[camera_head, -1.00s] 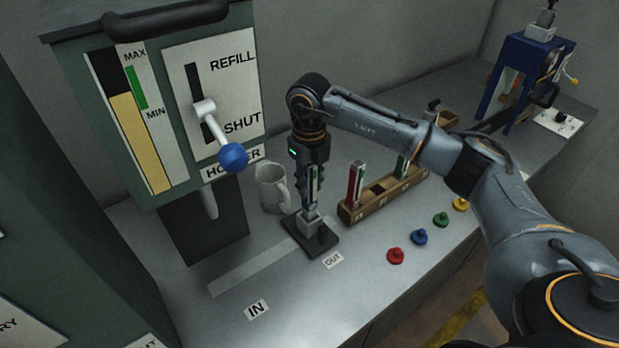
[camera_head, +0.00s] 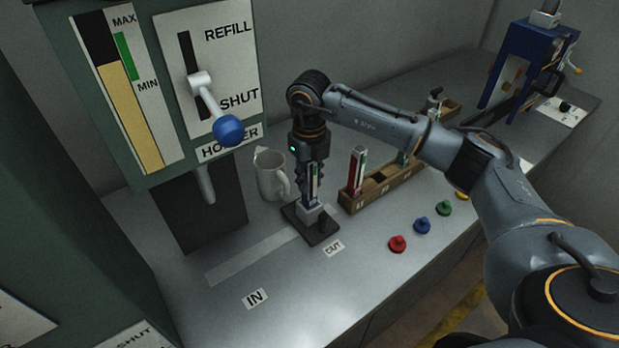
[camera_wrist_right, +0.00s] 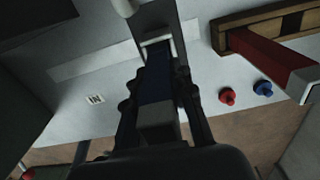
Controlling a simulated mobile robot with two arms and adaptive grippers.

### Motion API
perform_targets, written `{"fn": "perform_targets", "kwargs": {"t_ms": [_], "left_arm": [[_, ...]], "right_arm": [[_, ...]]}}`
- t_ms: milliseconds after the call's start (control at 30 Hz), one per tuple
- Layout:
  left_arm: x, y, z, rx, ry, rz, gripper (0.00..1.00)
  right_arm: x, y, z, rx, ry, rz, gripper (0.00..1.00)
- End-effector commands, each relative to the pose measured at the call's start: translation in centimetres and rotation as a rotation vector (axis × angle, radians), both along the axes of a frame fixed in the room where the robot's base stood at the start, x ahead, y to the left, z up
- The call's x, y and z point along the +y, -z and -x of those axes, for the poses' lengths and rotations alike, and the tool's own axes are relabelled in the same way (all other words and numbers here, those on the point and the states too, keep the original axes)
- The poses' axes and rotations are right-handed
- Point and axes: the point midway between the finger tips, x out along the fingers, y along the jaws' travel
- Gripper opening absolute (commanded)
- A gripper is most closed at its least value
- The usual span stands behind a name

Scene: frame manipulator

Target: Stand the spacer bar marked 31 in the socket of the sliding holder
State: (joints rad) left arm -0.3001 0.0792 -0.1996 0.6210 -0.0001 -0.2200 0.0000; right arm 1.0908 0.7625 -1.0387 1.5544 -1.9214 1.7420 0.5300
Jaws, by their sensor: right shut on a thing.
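My right gripper (camera_head: 312,190) is shut on a blue spacer bar (camera_wrist_right: 155,82) and holds it upright, pointing down. The bar's number cannot be read. The sliding holder is a dark plate (camera_head: 323,232) with a light grey socket block (camera_head: 310,213), beside the OUT label. The bar's lower end is at the socket; I cannot tell how deep it sits. In the right wrist view the bar runs between the fingers toward the pale socket (camera_wrist_right: 156,42). My left gripper is not in view.
A wooden rack (camera_head: 352,204) to the right holds a red bar (camera_head: 356,172) and a green one, with an empty slot between. A grey mug (camera_head: 270,176) stands close left of my gripper. Several coloured knobs line the front. A lever (camera_head: 212,108) juts from the hopper panel.

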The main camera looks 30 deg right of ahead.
Motion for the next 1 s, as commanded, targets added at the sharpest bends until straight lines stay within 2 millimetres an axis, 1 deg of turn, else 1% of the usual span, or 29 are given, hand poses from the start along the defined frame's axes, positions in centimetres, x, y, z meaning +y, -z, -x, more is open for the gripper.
{"fn": "perform_targets", "kwargs": {"t_ms": [300,333,433,467,700,800,867,967,1000], "left_arm": [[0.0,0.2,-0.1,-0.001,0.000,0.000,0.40],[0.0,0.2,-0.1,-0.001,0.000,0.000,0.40],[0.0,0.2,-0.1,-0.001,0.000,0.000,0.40],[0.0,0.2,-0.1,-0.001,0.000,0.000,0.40],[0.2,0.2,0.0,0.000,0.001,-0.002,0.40],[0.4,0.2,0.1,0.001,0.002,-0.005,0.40],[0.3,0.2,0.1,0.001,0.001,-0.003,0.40],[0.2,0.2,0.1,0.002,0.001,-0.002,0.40],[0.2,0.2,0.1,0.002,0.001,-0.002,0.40]], "right_arm": [[0.0,0.2,0.0,0.000,0.000,0.000,0.00],[0.0,0.2,0.0,0.000,0.000,0.000,0.28],[0.0,0.2,0.0,0.000,0.000,0.000,0.48],[0.0,0.2,0.0,0.000,0.000,0.000,0.50],[0.0,0.2,0.0,0.000,0.000,0.000,0.50],[0.0,-0.1,0.0,-0.001,0.000,0.000,0.50],[0.0,-0.7,-0.1,-0.003,0.000,0.000,0.50],[0.0,-2.2,-0.1,-0.004,0.000,-0.002,0.50],[0.0,-3.1,-0.1,-0.005,0.000,-0.001,0.50]]}}
